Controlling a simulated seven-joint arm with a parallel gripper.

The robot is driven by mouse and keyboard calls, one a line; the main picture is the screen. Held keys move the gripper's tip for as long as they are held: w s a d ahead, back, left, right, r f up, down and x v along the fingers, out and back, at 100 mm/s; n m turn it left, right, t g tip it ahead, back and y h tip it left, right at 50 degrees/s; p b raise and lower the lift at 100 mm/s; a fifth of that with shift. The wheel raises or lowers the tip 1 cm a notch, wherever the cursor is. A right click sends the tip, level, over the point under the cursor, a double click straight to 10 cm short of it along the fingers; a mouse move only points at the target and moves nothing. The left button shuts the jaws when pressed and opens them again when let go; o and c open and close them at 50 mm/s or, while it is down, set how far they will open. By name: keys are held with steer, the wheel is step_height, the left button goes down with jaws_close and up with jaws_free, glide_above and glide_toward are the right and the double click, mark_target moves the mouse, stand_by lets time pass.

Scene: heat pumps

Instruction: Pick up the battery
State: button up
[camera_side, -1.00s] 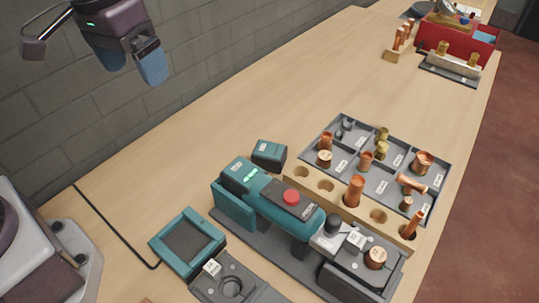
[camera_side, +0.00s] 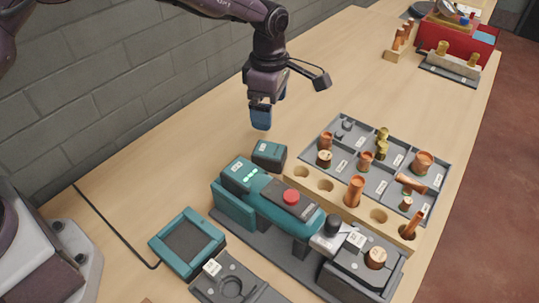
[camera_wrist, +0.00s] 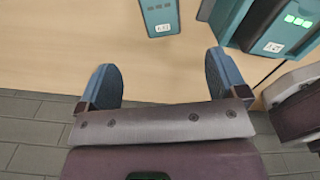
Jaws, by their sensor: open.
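The loose battery (camera_side: 269,154), a small dark block with teal sides and a white label, stands on the table behind the teal press tool. In the wrist view the battery (camera_wrist: 160,17) is at the top edge, partly cut off, beyond and roughly centred between my fingers. My gripper (camera_side: 269,112) is open and empty, with blue fingertips above the table, just behind the battery and apart from it. The wrist view shows my gripper (camera_wrist: 160,62) with its fingers spread wide. A similar block with lit green lights (camera_side: 243,174) sits at the rear end of the tool.
The teal press tool (camera_side: 275,198) lies close in front of the battery. A wooden rack (camera_side: 337,192) and a grey parts tray (camera_side: 402,150) with copper fittings stand to the right. A teal-framed tray (camera_side: 187,243) is at front left. The table behind the battery is clear; a block wall runs along the back.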

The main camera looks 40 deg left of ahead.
mark_target(270, 149)
step_height(270, 149, down, 13)
steer(key=shift+r, duration=0.2)
steer(key=c, duration=1.2)
step_height(270, 149, up, 10)
steer(key=shift+r, duration=0.1)
steer(key=shift+c, duration=0.2)
